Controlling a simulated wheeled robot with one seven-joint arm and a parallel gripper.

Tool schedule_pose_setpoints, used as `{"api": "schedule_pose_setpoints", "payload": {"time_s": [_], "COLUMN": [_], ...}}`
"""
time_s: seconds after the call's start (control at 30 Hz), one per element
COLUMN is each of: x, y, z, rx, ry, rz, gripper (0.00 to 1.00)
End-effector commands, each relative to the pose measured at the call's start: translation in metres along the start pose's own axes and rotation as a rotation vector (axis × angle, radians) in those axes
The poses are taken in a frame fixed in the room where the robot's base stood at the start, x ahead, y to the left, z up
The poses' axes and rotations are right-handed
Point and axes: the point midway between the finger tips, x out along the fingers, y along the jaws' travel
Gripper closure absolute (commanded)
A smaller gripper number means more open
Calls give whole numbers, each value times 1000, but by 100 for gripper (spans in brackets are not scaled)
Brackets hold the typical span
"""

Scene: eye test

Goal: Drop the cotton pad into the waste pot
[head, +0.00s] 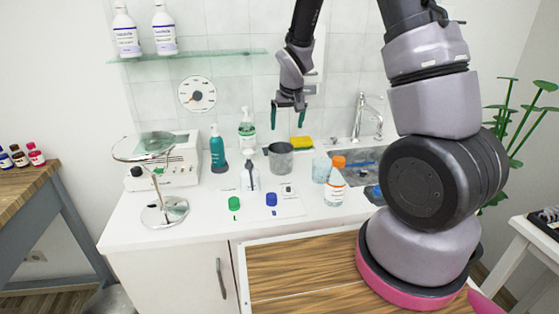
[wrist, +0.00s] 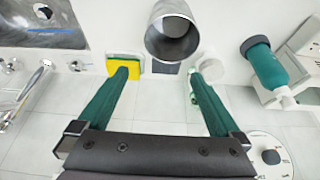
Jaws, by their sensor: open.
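A grey metal pot (head: 280,161), which looks like the waste pot, stands upright on the white counter. In the wrist view its round mouth and wall (wrist: 172,12) show just beyond my fingertips. The inside looks grey and shaded, and I cannot make out a pad in it. My gripper (head: 288,116) hangs above the counter, higher than the pot and apart from it. Its green fingers (wrist: 158,74) are spread, with nothing visible between them. I cannot pick out the cotton pad for certain in either view.
An orange-capped bottle (head: 336,182) is at the right, before the sink tap (head: 367,115). A round mirror (head: 146,147) stands left. A glass shelf (head: 190,55) is above.

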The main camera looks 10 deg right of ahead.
Motion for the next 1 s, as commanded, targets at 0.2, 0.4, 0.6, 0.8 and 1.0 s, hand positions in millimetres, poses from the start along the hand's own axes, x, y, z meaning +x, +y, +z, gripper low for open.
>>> {"api": "schedule_pose_setpoints", "payload": {"time_s": [0.2,0.4,0.6,0.8,1.0], "x": [-47,-77,-87,-88,-132], "y": [0,0,0,1,16], "z": [-1,0,0,0,4], "rx": [0,-2,-1,1,64], "ry": [4,3,0,1,22], "rz": [-1,-1,0,-1,-23], "gripper": [0,0,0,0,0]}}
